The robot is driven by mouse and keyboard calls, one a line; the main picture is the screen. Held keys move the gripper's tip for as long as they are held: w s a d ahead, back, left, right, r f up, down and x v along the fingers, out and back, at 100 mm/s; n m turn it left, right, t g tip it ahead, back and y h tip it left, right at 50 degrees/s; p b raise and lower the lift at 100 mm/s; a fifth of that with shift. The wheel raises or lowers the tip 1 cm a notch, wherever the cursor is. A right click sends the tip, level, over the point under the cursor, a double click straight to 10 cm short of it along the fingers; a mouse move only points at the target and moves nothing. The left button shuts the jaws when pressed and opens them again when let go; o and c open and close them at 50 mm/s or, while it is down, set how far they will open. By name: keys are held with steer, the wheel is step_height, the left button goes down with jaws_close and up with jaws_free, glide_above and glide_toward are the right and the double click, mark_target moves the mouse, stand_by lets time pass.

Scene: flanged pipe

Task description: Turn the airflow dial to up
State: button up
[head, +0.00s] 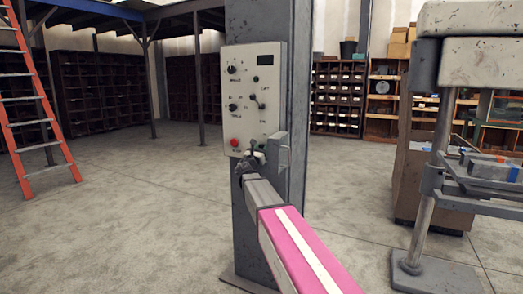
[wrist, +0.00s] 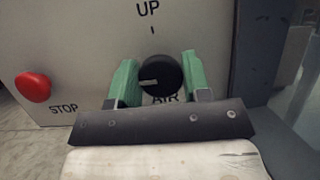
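The airflow dial (wrist: 160,75) is a round black knob above the letters AIR in the wrist view. Its white pointer line points left, slightly downward. The UP label (wrist: 148,9) and a small tick are above it on the pale control panel (head: 268,62). My gripper (wrist: 160,77) has its two green fingers on either side of the dial, one left and one right. Their tips appear level with its edges; I cannot tell whether they touch it. In the head view my gripper (head: 257,155) is at the panel's lower right and mostly hides the dial.
A red STOP button (wrist: 33,86) is left of the dial. Several other black knobs are higher on the panel, which is mounted on a grey column (head: 258,225). An orange ladder (head: 38,105) stands left and a machine (head: 480,50) right. The floor left of the column is clear.

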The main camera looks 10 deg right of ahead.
steer(key=shift+m, duration=0.4)
steer(key=m+g+h, duration=0.1)
steer(key=m, duration=0.1)
steer(key=m+g+h, duration=0.1)
steer(key=m, duration=0.2)
steer(key=m+g, duration=0.1)
steer(key=m, duration=0.2)
steer(key=m+g+h, duration=0.1)
steer(key=m+g, duration=0.1)
steer(key=m, duration=0.1)
steer(key=shift+m+h, duration=0.3)
steer(key=m+g, duration=0.2)
steer(key=m, duration=0.3)
steer(key=m+g+y, duration=0.1)
steer(key=m+g, duration=0.1)
steer(key=m, duration=0.3)
steer(key=shift+f, duration=0.1)
steer(key=shift+y, duration=0.3)
steer(key=o, duration=0.9)
steer(key=shift+c, duration=0.2)
steer(key=v, duration=1.1)
